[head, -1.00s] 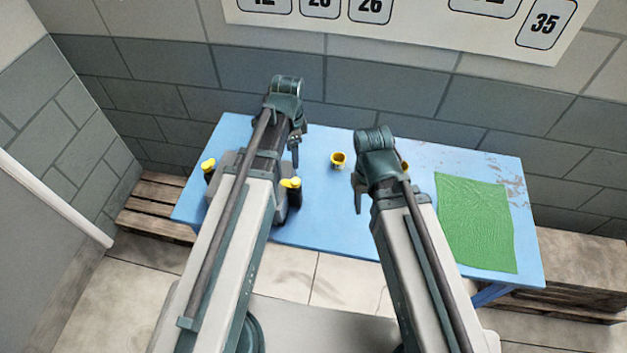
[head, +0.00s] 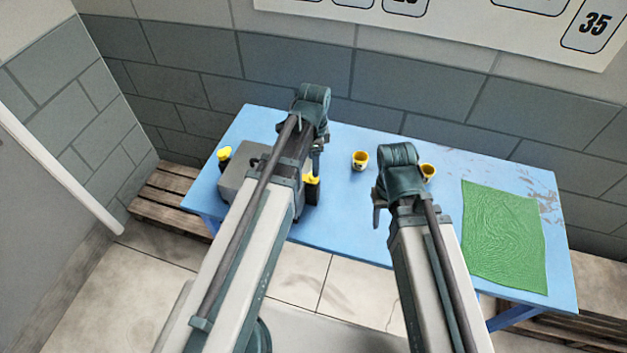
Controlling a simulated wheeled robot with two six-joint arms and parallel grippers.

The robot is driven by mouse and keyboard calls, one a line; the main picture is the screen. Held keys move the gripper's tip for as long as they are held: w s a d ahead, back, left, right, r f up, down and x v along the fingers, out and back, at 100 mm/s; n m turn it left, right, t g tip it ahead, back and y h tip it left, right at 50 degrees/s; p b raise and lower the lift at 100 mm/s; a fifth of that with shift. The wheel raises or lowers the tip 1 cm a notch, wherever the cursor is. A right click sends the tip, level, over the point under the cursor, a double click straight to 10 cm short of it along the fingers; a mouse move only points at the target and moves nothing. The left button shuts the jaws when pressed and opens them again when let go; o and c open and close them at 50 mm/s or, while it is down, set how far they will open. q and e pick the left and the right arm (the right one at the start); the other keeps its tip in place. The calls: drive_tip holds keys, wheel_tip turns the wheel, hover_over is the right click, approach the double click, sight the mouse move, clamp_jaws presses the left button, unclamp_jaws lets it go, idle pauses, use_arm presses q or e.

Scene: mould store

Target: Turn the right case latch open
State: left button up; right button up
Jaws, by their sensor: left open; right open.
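The grey case (head: 234,179) sits at the left end of the blue table. A yellow-topped black latch (head: 225,157) is at its left side. The right latch (head: 312,189), also yellow and black, is at its right side, partly covered by my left arm. My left arm lies across the case and hides much of it. My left gripper (head: 317,160) is open, above the case's right side; its fingers are mostly hidden. My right gripper (head: 378,208) is open and empty over the middle of the table, right of the case.
Two yellow cups stand on the blue table (head: 335,228): one (head: 360,160) between my arms, the other (head: 428,171) behind my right wrist. A green mat (head: 503,235) covers the right part. Wooden pallets (head: 160,205) lie beside the table; a block wall stands behind.

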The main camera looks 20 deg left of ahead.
sight(309, 177)
use_arm(q)
wheel_tip(309, 177, down, 6)
drive_tip(key=b, duration=0.5)
drive_tip(key=shift+f, duration=0.25)
drive_tip(key=shift+r, duration=0.1)
clamp_jaws()
